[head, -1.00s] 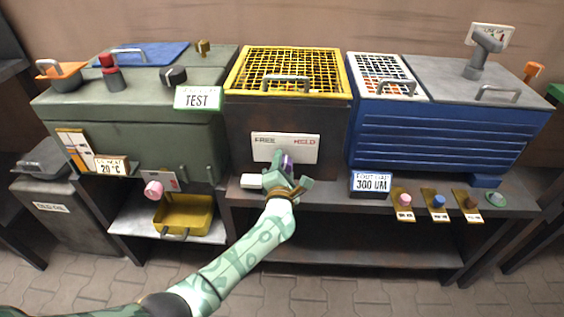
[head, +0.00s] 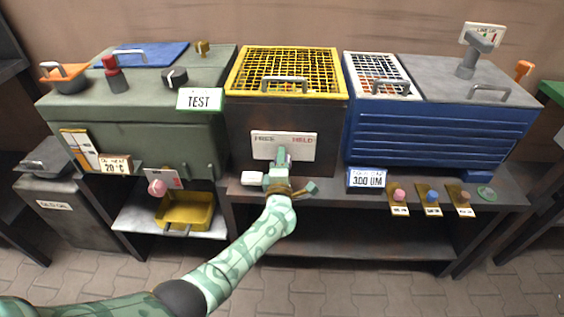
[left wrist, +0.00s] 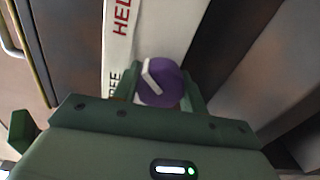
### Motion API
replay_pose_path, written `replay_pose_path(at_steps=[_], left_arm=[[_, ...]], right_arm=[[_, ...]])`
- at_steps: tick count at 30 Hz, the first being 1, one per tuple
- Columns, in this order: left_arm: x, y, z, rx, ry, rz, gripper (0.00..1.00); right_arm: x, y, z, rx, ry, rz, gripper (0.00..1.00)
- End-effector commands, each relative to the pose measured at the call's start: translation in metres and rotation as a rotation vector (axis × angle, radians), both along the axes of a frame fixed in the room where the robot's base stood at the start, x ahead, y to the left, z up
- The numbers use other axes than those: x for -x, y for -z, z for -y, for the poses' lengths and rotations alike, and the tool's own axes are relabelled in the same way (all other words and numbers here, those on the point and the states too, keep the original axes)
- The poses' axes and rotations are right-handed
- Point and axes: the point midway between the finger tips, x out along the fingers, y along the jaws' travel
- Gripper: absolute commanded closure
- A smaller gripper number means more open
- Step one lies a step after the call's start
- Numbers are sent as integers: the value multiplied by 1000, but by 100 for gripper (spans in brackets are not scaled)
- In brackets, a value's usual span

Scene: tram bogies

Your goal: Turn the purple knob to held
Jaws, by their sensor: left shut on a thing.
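The purple knob (left wrist: 165,88) with a white pointer bar shows in the left wrist view, on a white plate (left wrist: 117,50) marked FREE and HELD. The bar slants to the upper left there, toward the lettered edge and leaning to the HELD side. In the head view the plate (head: 268,147) is on the front of the dark, yellow-grilled unit, and my gripper hides the knob. My left gripper (head: 282,156) is shut on the knob, with a finger on either side of it in the left wrist view (left wrist: 160,92). My right gripper is out of view.
A white block (head: 252,178) sits on the bench edge just left of my gripper. A 300 UM display (head: 366,179) and several small coloured knobs are to the right. A green TEST unit (head: 140,140) is left, a blue unit (head: 435,135) right.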

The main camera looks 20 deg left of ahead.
Motion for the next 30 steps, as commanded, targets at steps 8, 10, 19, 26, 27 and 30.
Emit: replay_pose_path(at_steps=[8, 10, 19, 26, 27, 30], left_arm=[[1, 4, 1, -4, 3, -7, 81], [1, 3, 1, -4, 3, -7, 41], [1, 1, 0, -2, 1, -3, 36], [28, -5, 8, -1, 2, 0, 36], [38, -5, 11, -1, 2, -1, 36], [65, -6, 19, -1, 3, 0, 36]], right_arm=[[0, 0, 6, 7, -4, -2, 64], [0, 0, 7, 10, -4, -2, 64], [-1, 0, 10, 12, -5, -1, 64], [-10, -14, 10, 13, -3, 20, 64], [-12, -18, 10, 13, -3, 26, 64], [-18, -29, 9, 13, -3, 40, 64]])
